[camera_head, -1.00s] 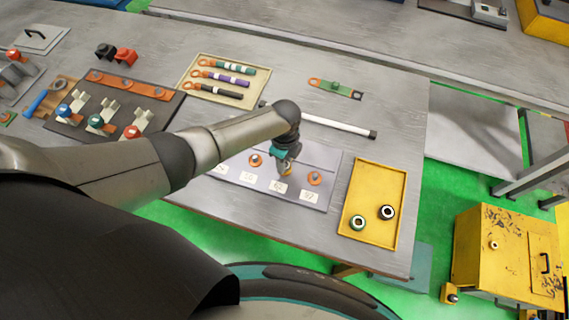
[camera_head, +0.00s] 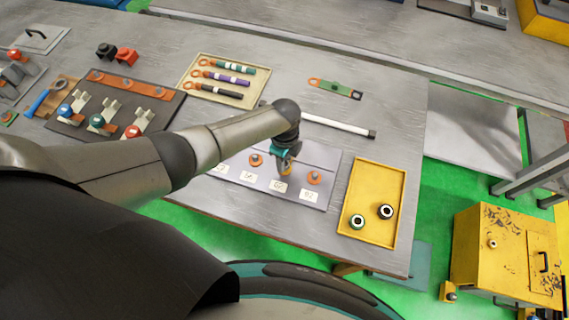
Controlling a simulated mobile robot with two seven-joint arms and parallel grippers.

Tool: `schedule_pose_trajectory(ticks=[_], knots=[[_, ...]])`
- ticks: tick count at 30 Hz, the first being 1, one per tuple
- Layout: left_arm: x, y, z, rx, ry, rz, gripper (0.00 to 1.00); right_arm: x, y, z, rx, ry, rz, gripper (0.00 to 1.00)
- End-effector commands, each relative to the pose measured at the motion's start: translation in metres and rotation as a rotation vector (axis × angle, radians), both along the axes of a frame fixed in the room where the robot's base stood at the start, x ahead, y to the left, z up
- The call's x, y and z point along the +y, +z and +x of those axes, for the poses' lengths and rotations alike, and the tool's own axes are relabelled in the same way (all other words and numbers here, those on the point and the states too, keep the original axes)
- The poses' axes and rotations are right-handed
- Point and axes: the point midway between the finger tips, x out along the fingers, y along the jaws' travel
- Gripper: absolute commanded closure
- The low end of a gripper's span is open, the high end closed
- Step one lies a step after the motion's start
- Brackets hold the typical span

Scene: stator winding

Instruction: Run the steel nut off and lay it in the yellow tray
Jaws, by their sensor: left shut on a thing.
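My left gripper (camera_head: 286,171) points down at a post on the grey terminal board, between two copper-coloured studs. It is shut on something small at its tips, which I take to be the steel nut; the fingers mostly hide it. The terminal board (camera_head: 325,165) has a row of white labels along its front. One stud (camera_head: 256,160) stands left of the gripper and another stud (camera_head: 314,178) stands right of it. The yellow tray (camera_head: 382,175) lies to the right and holds a green ring-shaped piece and a black ring-shaped piece. My right gripper is not in view.
A white rod (camera_head: 335,125) with dark ends lies behind the board. A beige tray (camera_head: 205,65) holds several coloured cables. A green and orange strap (camera_head: 335,88) lies farther back. The table's right edge is just beyond the yellow tray.

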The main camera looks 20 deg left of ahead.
Motion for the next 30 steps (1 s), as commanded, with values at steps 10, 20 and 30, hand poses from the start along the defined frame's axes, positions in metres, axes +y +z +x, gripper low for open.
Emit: schedule_pose_trajectory(ticks=[10,20,30], knots=[[0.0,0.011,0.0,-0.001,-0.001,0.0,1.0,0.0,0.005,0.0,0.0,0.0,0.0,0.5],[0.0,0.03,0.0,-0.001,0.0,0.0,1.0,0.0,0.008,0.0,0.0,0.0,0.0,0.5],[0.0,0.05,0.0,-0.002,0.0,0.0,1.0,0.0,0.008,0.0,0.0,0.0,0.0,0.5]])
